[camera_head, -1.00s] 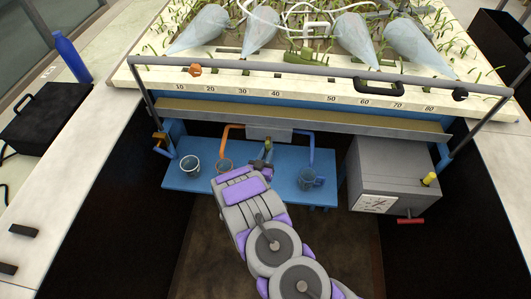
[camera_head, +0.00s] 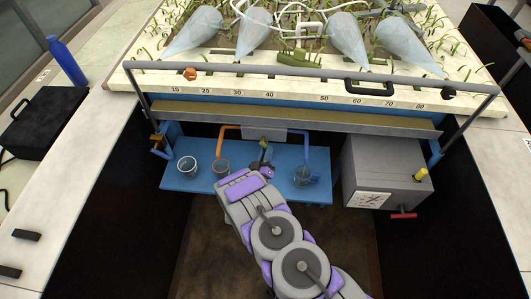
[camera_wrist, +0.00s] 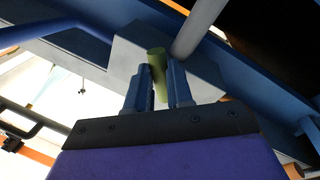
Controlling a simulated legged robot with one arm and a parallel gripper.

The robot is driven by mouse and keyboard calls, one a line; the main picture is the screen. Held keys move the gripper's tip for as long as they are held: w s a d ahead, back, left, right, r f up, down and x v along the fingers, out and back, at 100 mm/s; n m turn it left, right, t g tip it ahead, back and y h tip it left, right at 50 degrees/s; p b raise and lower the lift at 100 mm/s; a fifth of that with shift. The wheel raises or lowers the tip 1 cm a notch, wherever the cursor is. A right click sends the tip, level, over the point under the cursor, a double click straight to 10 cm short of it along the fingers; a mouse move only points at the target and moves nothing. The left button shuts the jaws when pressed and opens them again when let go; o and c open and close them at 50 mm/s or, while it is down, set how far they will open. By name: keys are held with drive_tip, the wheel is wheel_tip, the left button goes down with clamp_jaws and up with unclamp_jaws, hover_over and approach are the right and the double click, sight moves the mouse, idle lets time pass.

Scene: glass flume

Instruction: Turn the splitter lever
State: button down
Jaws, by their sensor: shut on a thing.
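The splitter box (camera_head: 265,133) is a light grey block under the flume's front edge, with an orange pipe (camera_head: 226,129) on its left and a blue pipe (camera_head: 305,150) on its right. The olive-green splitter lever (camera_head: 264,144) sticks out from the box's front. In the wrist view, the lever (camera_wrist: 157,58) stands between the two blue fingers of my gripper (camera_wrist: 160,80), against the grey box. My gripper (camera_head: 265,160) is shut on the lever; its fingers partly hide the lever's lower end.
A blue shelf (camera_head: 258,188) below bears a clear beaker (camera_head: 187,167), a second beaker (camera_head: 220,168) under the orange pipe and a blue-tinted jug (camera_head: 303,176) under the blue pipe. A rail (camera_head: 300,73) crosses above.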

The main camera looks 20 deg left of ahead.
drive_tip(key=shift+s+a, duration=0.1)
drive_tip(key=shift+a, duration=0.1)
drive_tip(key=c, duration=1)
unclamp_jaws()
drive_tip(key=s+p, duration=0.1)
drive_tip(key=s, duration=0.4)
drive_tip(key=s+d+f+p, duration=0.1)
drive_tip(key=s, duration=0.5)
drive_tip(key=s+f, duration=0.1)
drive_tip(key=s, duration=0.5)
drive_tip(key=shift+d+f+p, duration=0.1)
drive_tip(key=shift+d+p, duration=0.05)
drive_tip(key=shift+p, duration=0.25)
